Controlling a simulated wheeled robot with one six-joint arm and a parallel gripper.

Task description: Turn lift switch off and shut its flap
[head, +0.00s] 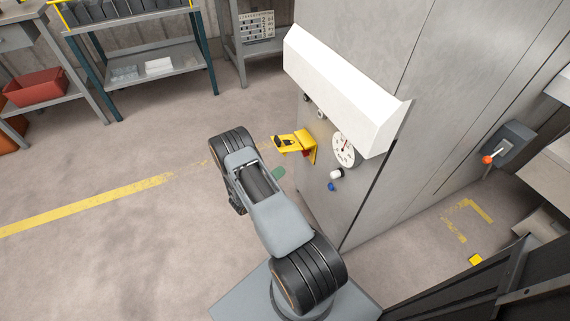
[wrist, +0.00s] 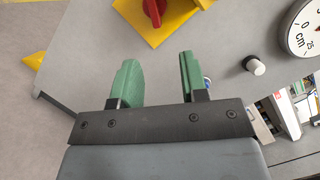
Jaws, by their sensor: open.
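The lift switch is a red knob (wrist: 153,12) on a yellow plate (wrist: 168,34), at the top of the wrist view and cut off by its edge. In the head view the red knob (head: 306,153) shows low on the yellow plate (head: 312,149). Its yellow flap (head: 286,141) stands open, sticking out to the left from the panel. My gripper (wrist: 160,80) is open and empty, its two green fingers apart below the plate in the wrist view. In the head view my arm hides most of the gripper; a green finger shows below the flap.
A round dial (head: 343,149), a white-capped knob (head: 336,174) and a blue button (head: 331,187) sit right of and below the switch. A white hood (head: 340,90) juts out above. Shelves and a red bin (head: 36,88) stand at the back left. The floor left is clear.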

